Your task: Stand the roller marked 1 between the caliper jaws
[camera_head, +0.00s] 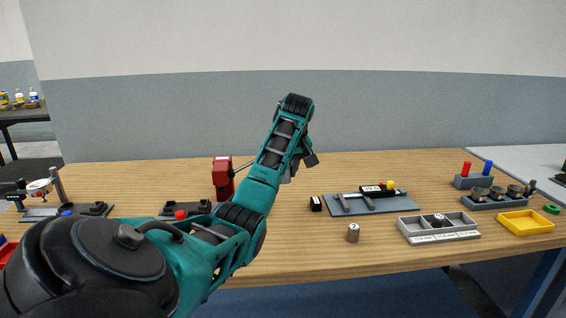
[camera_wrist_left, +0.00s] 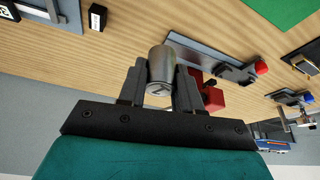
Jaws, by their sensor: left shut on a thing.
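My left gripper (camera_head: 298,162) is shut on a metal roller (camera_wrist_left: 160,66) in the wrist view. The roller sits between the two fingers, with a dark mark on its near end that I cannot read for sure. In the head view the arm mostly hides it; a grey bit shows below the fingers, above the table. My right gripper is not in view.
Another roller (camera_head: 353,234) stands in front of the mat. A black block (camera_head: 315,204) is left of it. A grey compartment tray (camera_head: 412,236) and a yellow tray (camera_head: 525,229) stand at right. A red device (camera_head: 222,178) and a dial-gauge stand (camera_head: 58,186) are at left.

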